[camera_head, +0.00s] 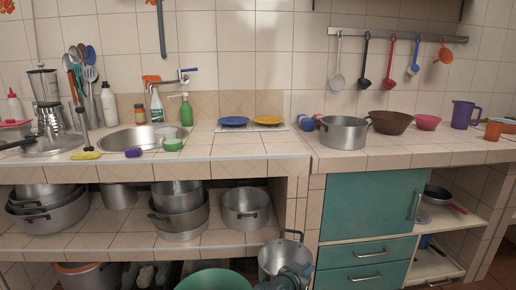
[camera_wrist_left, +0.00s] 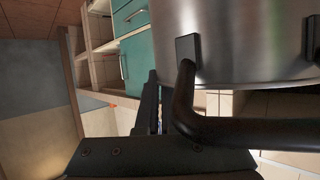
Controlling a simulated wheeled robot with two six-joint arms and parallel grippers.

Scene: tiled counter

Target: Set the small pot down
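The small pot (camera_head: 272,262), steel with black handles, is in front of the counter at the bottom of the head view, its open top facing up. My left gripper (camera_head: 290,279) is at its near side, partly cut off by the frame edge. In the left wrist view the pot's steel wall (camera_wrist_left: 240,40) and black handle (camera_wrist_left: 188,100) fill the upper right. A dark finger of my left gripper (camera_wrist_left: 150,105) lies beside the handle, and the gripper appears shut on it; the other finger is hidden. My right gripper is not in view.
A larger steel pot (camera_head: 343,134), a brown bowl (camera_head: 390,122) and a pink bowl (camera_head: 427,122) stand on the counter (camera_head: 380,155). The lower shelf (camera_head: 215,240) holds several pots. A green basin (camera_head: 210,280) is below. The counter front by the larger pot is clear.

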